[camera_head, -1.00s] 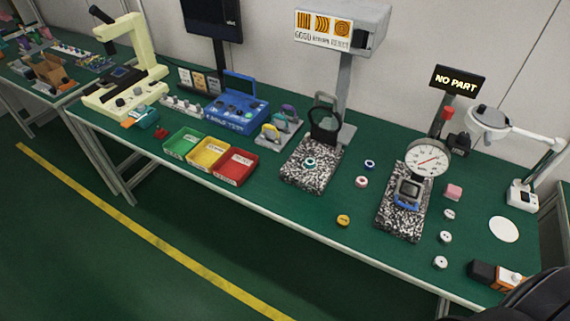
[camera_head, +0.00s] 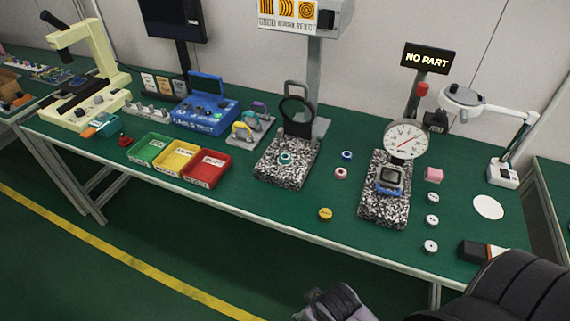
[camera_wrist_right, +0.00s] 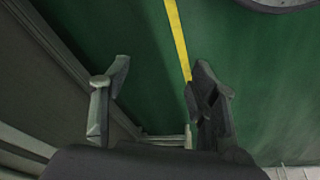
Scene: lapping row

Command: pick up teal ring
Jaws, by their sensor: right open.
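The teal ring (camera_head: 286,159) is small, with a pale centre, and sits on the speckled granite plate (camera_head: 268,177) in front of a black hoop-shaped stand. My right gripper shows in the right wrist view (camera_wrist_right: 160,80), fingers spread apart and nothing between them, over green floor with a yellow line. In the head view, part of my right arm (camera_head: 500,290) shows at the bottom right, well short of the ring. My left gripper is in neither view.
Green, yellow and red trays (camera_head: 207,168) stand left of the plate. A dial gauge (camera_head: 405,140) on a second granite plate stands to the right. Several small rings and pucks lie between and beside the plates. The table's front edge (camera_head: 330,243) has clear surface behind it.

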